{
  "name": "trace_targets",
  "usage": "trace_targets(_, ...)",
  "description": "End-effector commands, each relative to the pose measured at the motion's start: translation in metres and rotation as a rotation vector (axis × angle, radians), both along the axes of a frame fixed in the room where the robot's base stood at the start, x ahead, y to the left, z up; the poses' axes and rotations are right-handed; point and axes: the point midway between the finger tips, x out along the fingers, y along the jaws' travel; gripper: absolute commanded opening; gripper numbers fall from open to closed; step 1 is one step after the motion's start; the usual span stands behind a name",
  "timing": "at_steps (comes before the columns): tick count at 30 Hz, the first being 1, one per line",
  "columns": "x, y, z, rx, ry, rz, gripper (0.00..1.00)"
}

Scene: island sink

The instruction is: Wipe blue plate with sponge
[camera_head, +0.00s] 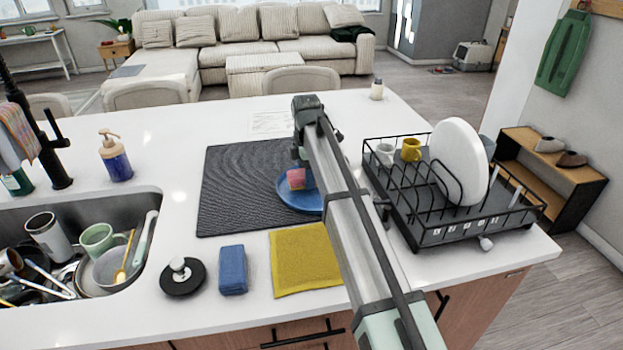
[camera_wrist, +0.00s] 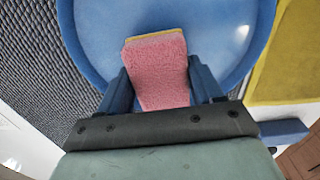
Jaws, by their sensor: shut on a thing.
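The blue plate (camera_head: 272,187) lies on the dark ribbed mat (camera_head: 228,190) on the white counter, partly hidden behind my arm. In the wrist view the plate (camera_wrist: 95,30) fills the upper middle. My gripper (camera_wrist: 158,85) is shut on a pink sponge (camera_wrist: 160,72) with a yellow edge, its blue fingers on either side. The sponge is over the plate; I cannot tell whether it touches the surface. In the head view the sponge (camera_head: 296,179) shows just left of my arm above the plate.
A yellow cloth (camera_head: 303,260), a blue block (camera_head: 233,270) and a black round stopper (camera_head: 182,277) lie in front of the mat. A dish rack (camera_head: 455,215) with a white plate and mugs stands right. The sink (camera_head: 85,255) at left holds dishes. A soap bottle (camera_head: 115,158) stands behind it.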

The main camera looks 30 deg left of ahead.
Motion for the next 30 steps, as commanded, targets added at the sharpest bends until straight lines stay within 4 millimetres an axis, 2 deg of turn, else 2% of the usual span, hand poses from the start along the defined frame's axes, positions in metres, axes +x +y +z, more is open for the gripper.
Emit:
trace_targets(18,0.001,0.0,0.055,0.0,0.0,0.0,0.37)
trace_targets(30,0.0,0.0,0.061,0.0,0.0,0.0,0.37)
